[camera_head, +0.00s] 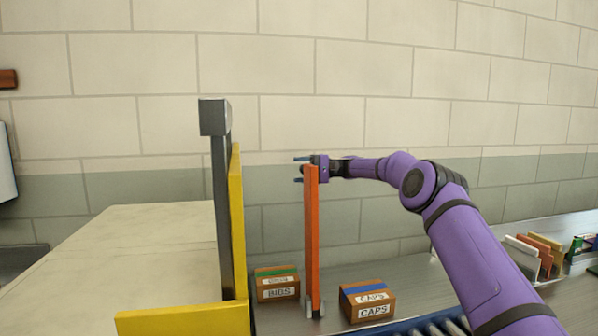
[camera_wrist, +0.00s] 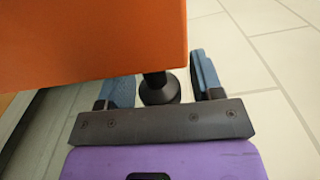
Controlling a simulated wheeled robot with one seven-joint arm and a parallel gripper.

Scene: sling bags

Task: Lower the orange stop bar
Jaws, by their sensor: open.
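The orange stop bar (camera_head: 312,245) stands upright in the head view, its foot at a small grey bracket (camera_head: 315,308) by the conveyor. My gripper (camera_head: 299,168) is at the bar's top end, pointing left, its fingers apart. The bar's top overlaps part of the gripper. In the wrist view the orange bar (camera_wrist: 90,40) fills the upper left and hides part of the left finger. A dark knob (camera_wrist: 158,90) on a short stem shows between the two blue fingers. I cannot tell whether either finger touches it.
A grey post (camera_head: 222,200) with a yellow guard (camera_head: 238,220) stands left of the bar. Cardboard boxes labelled BIBS (camera_head: 277,284) and CAPS (camera_head: 367,301) lie on either side of the bar's foot. A pale counter (camera_head: 150,240) is at left. A block wall closes the back.

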